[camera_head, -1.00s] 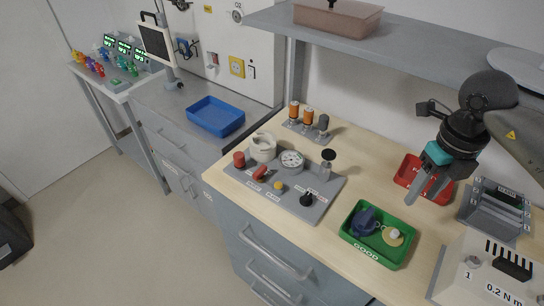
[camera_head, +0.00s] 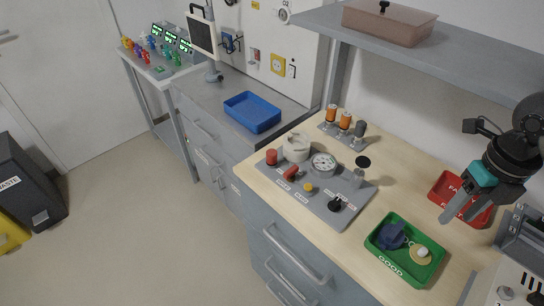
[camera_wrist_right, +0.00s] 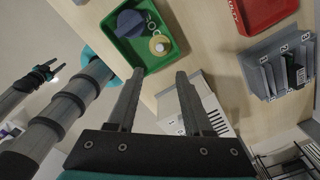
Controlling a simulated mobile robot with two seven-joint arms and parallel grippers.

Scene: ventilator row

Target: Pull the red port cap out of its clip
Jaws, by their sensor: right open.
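A red cylindrical cap (camera_head: 272,157) stands on the grey panel (camera_head: 330,213) on the wooden bench, left of a white pot-like part. Small coloured parts, red ones (camera_head: 144,57) among them, stand by green displays on the far-left table. I cannot tell which red part is the port cap, and no clip can be made out. My right gripper (camera_head: 459,211) is open and empty above the bench, near the red tray, far right of these parts. Its spread fingers (camera_wrist_right: 160,82) show in the wrist view. A dark gripper, seemingly my left (camera_wrist_right: 42,76), shows there too; its jaw state is unclear.
A green tray (camera_head: 377,252) holds a blue part and a pale ring. A red tray (camera_head: 440,184) lies behind my right gripper. A blue tray (camera_head: 252,111) sits on the grey counter. A shelf (camera_head: 440,52) overhangs the bench. The floor (camera_head: 130,210) in front is clear.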

